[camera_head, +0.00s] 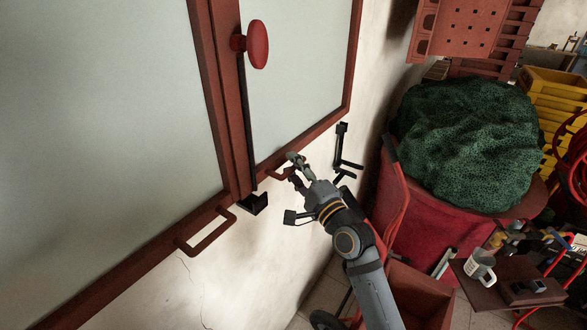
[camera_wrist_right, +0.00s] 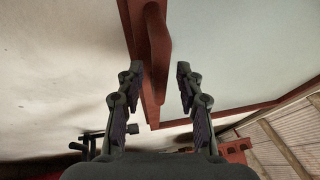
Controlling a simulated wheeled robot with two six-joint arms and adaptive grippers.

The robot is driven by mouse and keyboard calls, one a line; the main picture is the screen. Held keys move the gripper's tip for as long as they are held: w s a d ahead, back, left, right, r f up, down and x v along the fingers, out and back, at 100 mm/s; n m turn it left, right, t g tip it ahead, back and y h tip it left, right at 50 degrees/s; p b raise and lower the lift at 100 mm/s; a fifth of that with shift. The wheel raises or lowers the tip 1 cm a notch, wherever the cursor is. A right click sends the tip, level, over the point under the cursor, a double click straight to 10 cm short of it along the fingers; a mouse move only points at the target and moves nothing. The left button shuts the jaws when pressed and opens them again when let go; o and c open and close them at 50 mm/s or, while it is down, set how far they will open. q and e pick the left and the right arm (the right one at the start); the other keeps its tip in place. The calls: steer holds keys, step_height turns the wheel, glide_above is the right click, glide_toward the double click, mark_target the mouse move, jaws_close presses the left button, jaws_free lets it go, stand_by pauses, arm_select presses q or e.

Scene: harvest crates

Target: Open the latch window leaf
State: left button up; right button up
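The window has red-brown frames and pale panes. Its right leaf (camera_head: 300,70) carries a red knob (camera_head: 258,44) beside a dark vertical rod (camera_head: 249,120), and looks closed against the left leaf (camera_head: 110,120). A red bar handle (camera_head: 278,175) sits on the right leaf's lower rail, partly hidden by my gripper. My right gripper (camera_head: 296,166) is at this handle. In the right wrist view the gripper (camera_wrist_right: 160,78) is open, its fingers on either side of the handle's line; the handle (camera_wrist_right: 158,45) extends beyond the fingertips. Contact cannot be told. My left gripper is out of view.
A second red handle (camera_head: 204,232) is on the left leaf's lower rail. Black brackets (camera_head: 344,152) stick out from the wall beside my gripper.

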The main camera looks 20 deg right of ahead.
steer(key=shift+w, duration=0.15)
jaws_close()
stand_by(0.4)
